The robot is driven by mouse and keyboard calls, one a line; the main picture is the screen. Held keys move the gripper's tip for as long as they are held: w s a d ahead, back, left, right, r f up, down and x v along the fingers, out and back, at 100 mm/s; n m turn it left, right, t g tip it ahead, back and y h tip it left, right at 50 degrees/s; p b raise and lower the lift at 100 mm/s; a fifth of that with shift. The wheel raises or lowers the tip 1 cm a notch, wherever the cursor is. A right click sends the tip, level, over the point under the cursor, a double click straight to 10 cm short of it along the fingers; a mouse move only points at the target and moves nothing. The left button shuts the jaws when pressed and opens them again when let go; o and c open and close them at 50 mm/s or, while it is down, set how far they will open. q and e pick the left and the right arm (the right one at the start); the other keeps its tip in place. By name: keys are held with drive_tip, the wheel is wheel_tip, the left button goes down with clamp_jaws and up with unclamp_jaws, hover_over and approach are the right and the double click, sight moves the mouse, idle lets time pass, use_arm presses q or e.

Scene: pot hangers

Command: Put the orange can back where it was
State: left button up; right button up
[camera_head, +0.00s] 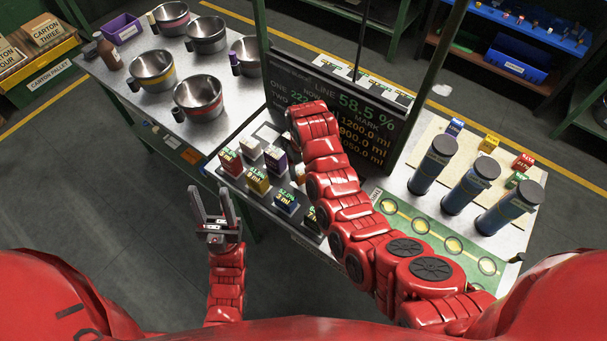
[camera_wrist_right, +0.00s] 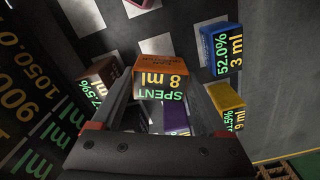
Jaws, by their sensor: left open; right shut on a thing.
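The orange can (camera_wrist_right: 165,66) is a small box-shaped container labelled "SPENT 8 ml". In the right wrist view it sits between the fingertips of my right gripper (camera_wrist_right: 160,90), which is shut on it over a dark tray (camera_wrist_right: 262,70) with white square patches. In the head view my right arm hides this gripper and the can. My left gripper (camera_head: 209,192) is open and empty, left of the tray's front edge. Around the held can stand a blue can (camera_wrist_right: 221,48), a yellow can (camera_wrist_right: 224,97), a purple can (camera_wrist_right: 176,117) and a dark brown can (camera_wrist_right: 101,73).
A dark display board (camera_head: 370,135) stands close behind my right arm. Several metal pots (camera_head: 198,97) stand on the left table. Blue cylinders (camera_head: 470,186) stand on the right. White patch (camera_wrist_right: 155,43) is bare.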

sight(303, 175)
drive_tip(key=shift+s+f+p, duration=0.1)
drive_tip(key=shift+f+p, duration=0.6)
drive_tip(key=shift+f, duration=1)
drive_tip(key=shift+f, duration=0.1)
drive_tip(key=o, duration=1.5)
drive_tip(key=shift+r+b, duration=0.35)
drive_tip(key=shift+r, duration=0.25)
wheel_tip(303, 175, up, 4)
drive_tip(key=shift+r+b, duration=0.1)
drive_tip(key=shift+b, duration=0.85)
wheel_tip(303, 175, up, 7)
drive_tip(key=p, duration=0.4)
